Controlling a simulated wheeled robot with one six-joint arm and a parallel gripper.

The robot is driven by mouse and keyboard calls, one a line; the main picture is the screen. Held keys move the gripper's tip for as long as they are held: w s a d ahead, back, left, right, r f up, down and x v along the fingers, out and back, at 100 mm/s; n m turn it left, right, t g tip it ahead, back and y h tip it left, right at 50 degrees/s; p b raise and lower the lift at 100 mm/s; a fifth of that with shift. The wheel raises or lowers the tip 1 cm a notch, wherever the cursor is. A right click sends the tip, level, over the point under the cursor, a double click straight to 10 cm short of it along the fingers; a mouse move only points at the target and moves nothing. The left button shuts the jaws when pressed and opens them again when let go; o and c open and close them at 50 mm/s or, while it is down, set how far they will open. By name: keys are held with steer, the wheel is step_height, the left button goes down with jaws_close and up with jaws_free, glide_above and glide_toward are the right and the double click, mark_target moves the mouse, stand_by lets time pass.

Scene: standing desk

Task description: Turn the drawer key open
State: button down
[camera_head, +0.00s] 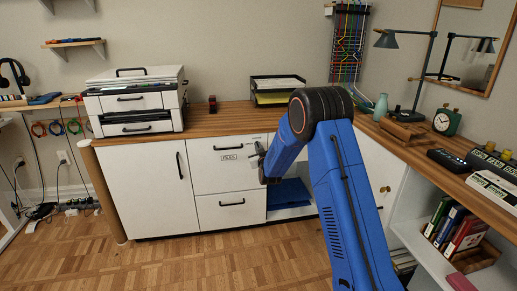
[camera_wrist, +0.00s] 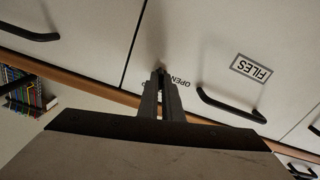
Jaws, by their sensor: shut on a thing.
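The white FILES drawer (camera_head: 225,176) is in the cabinet under the wooden top. It looks closed in the head view. In the wrist view, which is turned upside down, its FILES label (camera_wrist: 252,68) and black handle (camera_wrist: 230,105) are right of my gripper. My gripper (camera_wrist: 161,78) has its fingertips at the drawer front, beside a printed OPEN mark (camera_wrist: 181,81). It is shut on the drawer key, which the fingers almost wholly hide, so its turn angle cannot be told. In the head view my gripper (camera_head: 258,155) is small beside the drawer's right part.
A printer (camera_head: 135,100) and a paper tray (camera_head: 277,88) stand on the wooden top. A lower drawer (camera_head: 230,213) and a cabinet door (camera_head: 150,185) adjoin. Right of the drawers is an open bay with blue items (camera_head: 288,192). The floor in front is clear.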

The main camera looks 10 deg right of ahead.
steer(key=shift+a+f+n, duration=0.1)
steer(key=shift+f+n, duration=0.05)
steer(key=shift+n, duration=7.45)
steer(key=c, duration=1.9)
jaws_free()
steer(key=shift+c, duration=0.2)
steer(key=s, duration=1.7)
steer(key=shift+s, duration=0.2)
